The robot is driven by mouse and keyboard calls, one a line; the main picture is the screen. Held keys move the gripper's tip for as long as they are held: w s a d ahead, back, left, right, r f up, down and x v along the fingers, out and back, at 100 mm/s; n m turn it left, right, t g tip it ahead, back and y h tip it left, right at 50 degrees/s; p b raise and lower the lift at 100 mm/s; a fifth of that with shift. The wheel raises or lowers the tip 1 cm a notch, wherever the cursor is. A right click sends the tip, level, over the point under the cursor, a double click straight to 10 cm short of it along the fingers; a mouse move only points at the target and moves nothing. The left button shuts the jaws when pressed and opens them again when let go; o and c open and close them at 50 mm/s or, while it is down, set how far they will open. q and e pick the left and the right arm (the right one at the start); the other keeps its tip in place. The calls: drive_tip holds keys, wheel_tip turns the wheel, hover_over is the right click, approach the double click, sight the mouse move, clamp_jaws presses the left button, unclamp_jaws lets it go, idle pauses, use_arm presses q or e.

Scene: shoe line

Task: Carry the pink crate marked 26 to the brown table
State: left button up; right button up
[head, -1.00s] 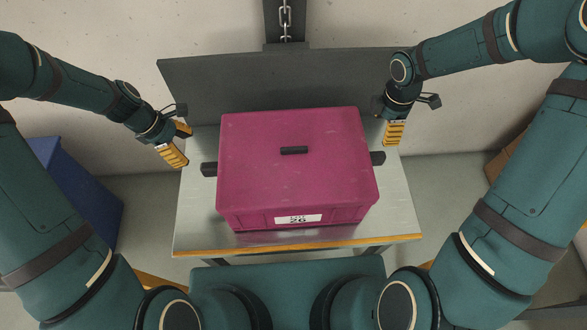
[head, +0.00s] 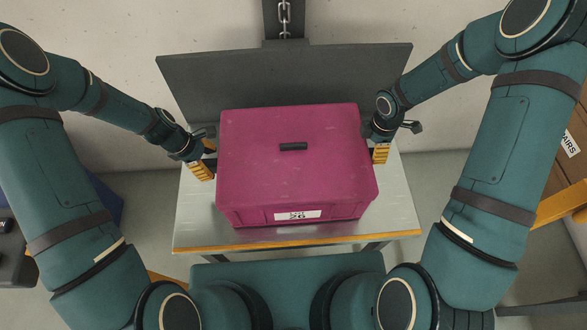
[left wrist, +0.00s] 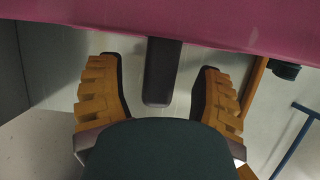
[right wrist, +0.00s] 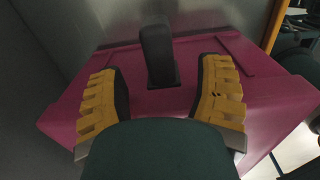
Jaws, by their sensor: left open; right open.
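The pink crate (head: 290,180) with a closed lid and a white label reading 26 (head: 298,215) sits on a grey metal table (head: 200,225). My left gripper (head: 205,160) is at the crate's left side, open. In the left wrist view its fingers (left wrist: 160,90) stand apart on either side of the crate's dark handle (left wrist: 162,72). My right gripper (head: 380,152) is at the crate's right side, open. In the right wrist view its fingers (right wrist: 160,85) stand either side of the other dark handle (right wrist: 157,55). In the head view the grippers hide both side handles.
A dark upright panel (head: 280,80) stands behind the crate, with a hanging chain (head: 285,18) above. A blue bin (head: 108,200) is at the left, partly behind my arm. A brown box with lettering (head: 566,150) is at the right edge.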

sight(372, 151)
use_arm(q)
drive_tip(key=shift+x, duration=1.55)
use_arm(e)
drive_tip(key=shift+f, duration=1.6)
use_arm(q)
clamp_jaws()
use_arm(e)
clamp_jaws()
